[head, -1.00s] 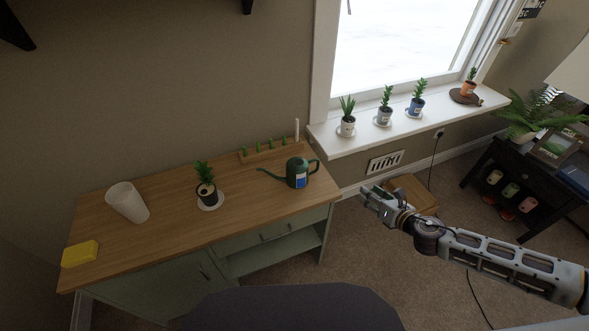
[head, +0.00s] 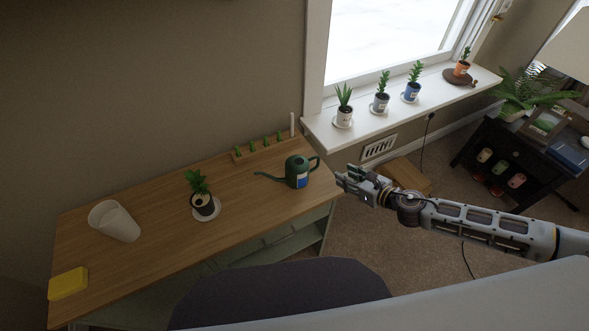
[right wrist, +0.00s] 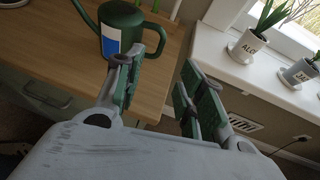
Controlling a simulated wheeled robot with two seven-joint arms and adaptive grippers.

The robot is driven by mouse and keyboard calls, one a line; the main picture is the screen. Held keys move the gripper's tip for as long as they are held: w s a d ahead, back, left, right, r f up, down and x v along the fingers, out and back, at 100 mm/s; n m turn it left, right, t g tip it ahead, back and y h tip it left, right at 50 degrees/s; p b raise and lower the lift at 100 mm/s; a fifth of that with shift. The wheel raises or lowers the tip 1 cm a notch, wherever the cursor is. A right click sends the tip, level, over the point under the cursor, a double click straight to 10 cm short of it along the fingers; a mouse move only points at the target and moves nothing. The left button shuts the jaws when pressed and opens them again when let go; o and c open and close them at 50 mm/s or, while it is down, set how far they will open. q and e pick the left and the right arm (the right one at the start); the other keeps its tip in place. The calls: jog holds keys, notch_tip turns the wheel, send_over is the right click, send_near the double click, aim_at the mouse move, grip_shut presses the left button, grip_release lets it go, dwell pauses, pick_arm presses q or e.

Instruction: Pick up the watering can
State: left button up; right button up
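The green watering can (head: 298,172) stands upright near the right end of the wooden cabinet top. It has a blue and white label, its spout points left and its handle is on the right. It also shows in the right wrist view (right wrist: 119,24), at the upper left, partly cut by the frame. My right gripper (head: 345,178) is just right of the cabinet's edge, apart from the can. In the right wrist view its green-padded fingers (right wrist: 158,88) are spread with nothing between them. My left gripper is not in view.
A potted plant (head: 202,203), a white container (head: 115,222) and a yellow block (head: 68,284) stand left on the wooden top (head: 150,245). A narrow planter (head: 262,150) lies behind the can. Several small pots line the white windowsill (head: 362,124). A cardboard box (head: 405,175) is on the floor.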

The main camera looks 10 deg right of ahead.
jog(key=shift+s, duration=0.1)
jog(key=shift+p+x, duration=0.95)
jog(key=shift+x, duration=3.4)
jog(key=shift+x, duration=2.6)
jog(key=shift+s+d+f, duration=0.1)
jog(key=shift+f, duration=0.1)
jog(key=shift+c, duration=0.4)
